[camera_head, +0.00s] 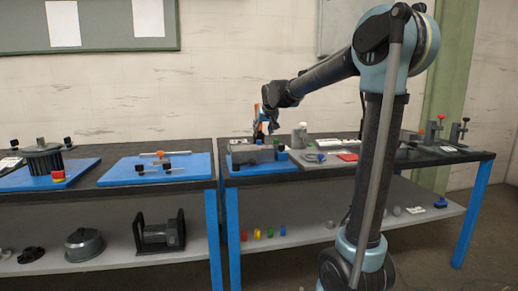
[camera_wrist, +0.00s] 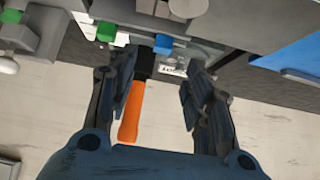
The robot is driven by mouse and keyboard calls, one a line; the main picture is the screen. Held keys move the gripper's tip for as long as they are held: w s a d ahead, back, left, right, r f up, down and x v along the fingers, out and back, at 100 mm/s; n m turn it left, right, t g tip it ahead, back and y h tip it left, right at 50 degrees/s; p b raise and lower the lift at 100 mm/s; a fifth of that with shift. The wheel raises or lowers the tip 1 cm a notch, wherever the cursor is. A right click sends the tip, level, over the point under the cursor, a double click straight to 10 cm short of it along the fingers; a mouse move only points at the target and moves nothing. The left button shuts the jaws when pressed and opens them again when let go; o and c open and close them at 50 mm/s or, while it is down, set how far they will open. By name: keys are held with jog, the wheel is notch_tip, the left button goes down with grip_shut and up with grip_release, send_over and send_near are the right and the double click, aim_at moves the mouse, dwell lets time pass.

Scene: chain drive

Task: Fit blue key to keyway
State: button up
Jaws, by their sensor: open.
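In the wrist view a small blue block (camera_wrist: 163,44), possibly the blue key, sits at a grey ledge beyond my fingertips. My gripper (camera_wrist: 158,90) is open, with its fingers wide apart and nothing held between them. The blue block is ahead of the gap and apart from the fingers. I cannot pick out the keyway in either view.
An orange-handled tool (camera_wrist: 130,115) with a black head lies close beside the left finger in the wrist view. A green block (camera_wrist: 106,31) is left of the blue one. In the head view a grey fixture (camera_head: 252,156) stands on a blue mat, with a bottle (camera_head: 299,135) nearby.

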jog(key=shift+x, duration=4.25)
jog(key=shift+a, duration=0.2)
grip_shut()
